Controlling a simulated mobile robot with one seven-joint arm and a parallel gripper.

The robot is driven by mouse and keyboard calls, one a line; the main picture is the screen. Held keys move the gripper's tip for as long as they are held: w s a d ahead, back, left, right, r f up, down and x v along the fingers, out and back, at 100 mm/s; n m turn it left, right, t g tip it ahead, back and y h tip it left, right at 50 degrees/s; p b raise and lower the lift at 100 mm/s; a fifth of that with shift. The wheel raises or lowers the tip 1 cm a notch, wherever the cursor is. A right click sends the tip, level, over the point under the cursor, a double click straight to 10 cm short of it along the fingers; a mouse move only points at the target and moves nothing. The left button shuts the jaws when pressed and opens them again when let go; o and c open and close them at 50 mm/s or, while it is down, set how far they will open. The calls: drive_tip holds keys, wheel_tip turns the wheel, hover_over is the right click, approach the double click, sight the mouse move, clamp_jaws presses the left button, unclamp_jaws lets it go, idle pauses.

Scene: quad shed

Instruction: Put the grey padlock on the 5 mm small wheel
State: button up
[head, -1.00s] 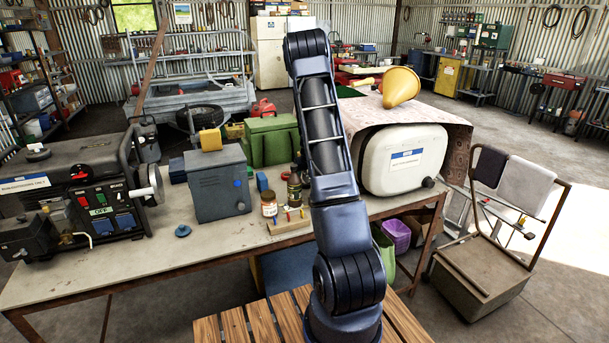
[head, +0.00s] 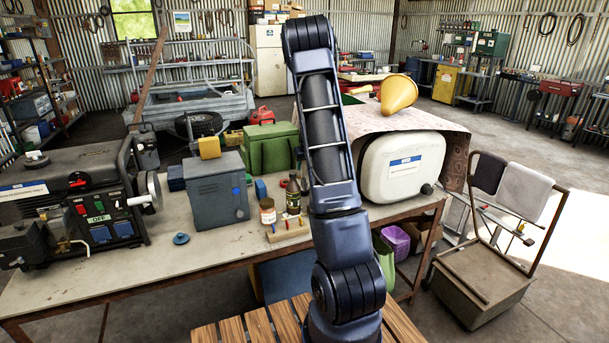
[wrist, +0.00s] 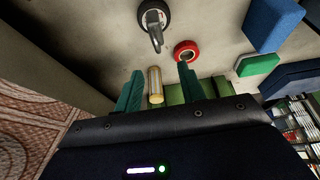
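In the wrist view, a small black wheel (wrist: 165,17) lies on the pale tabletop at the top. A grey metal piece, seemingly the grey padlock (wrist: 156,36), lies over the wheel and reaches past its near edge. Whether it rests fully on the wheel I cannot tell. My gripper (wrist: 159,69) has its two green fingers apart, with the padlock and wheel beyond the fingertips and not between them. No label can be read on the wheel. In the head view my arm hides my gripper, the padlock and the wheel.
A red ring (wrist: 186,50), a green block (wrist: 258,65) and blue blocks (wrist: 272,23) lie nearby. A brass cylinder (wrist: 155,86) shows between the fingers in the picture; its depth is unclear. The bench (head: 222,243) also holds a grey metal box (head: 216,190) and a jar (head: 267,211).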

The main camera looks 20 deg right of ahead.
drive_tip(key=shift+r, duration=1.2)
drive_tip(key=shift+a+r, duration=0.1)
drive_tip(key=shift+r, duration=0.05)
drive_tip(key=s+a+r+y, duration=0.2)
drive_tip(key=s+a+r, duration=1.1)
drive_tip(key=s+r, duration=0.45)
drive_tip(key=s+a+r+h, duration=0.1)
drive_tip(key=s+a+r, duration=0.1)
drive_tip(key=s, duration=1.2)
drive_tip(key=s+a+r+h, duration=0.1)
drive_tip(key=s+a, duration=0.3)
drive_tip(key=s, duration=1.1)
drive_tip(key=shift+a+r, duration=0.15)
drive_tip(key=shift+r, duration=0.45)
